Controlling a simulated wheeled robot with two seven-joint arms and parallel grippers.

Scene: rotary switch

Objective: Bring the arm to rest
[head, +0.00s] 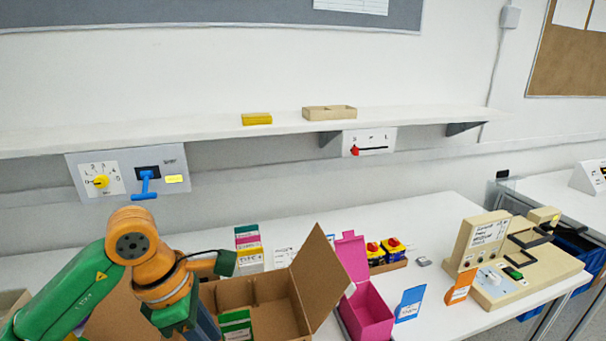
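My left arm (136,243), green and orange, comes in from the lower left and bends downward over the table. Its wrist end (176,312) is at the bottom edge, left of the open cardboard box. The fingers are not clearly seen, so I cannot tell open from shut. The rotary switch (101,181) has a yellow knob on a white numbered dial, on a grey wall panel above and left of the arm. The arm is apart from it in the picture. Its pointer is too small to read surely. My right gripper is not in view.
A blue lever (146,185) projects beside the dial. A shelf (220,129) runs above. The cardboard box (262,291), pink box (369,312) and beige device (525,270) stand on the table. The table's back middle (420,215) is clear.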

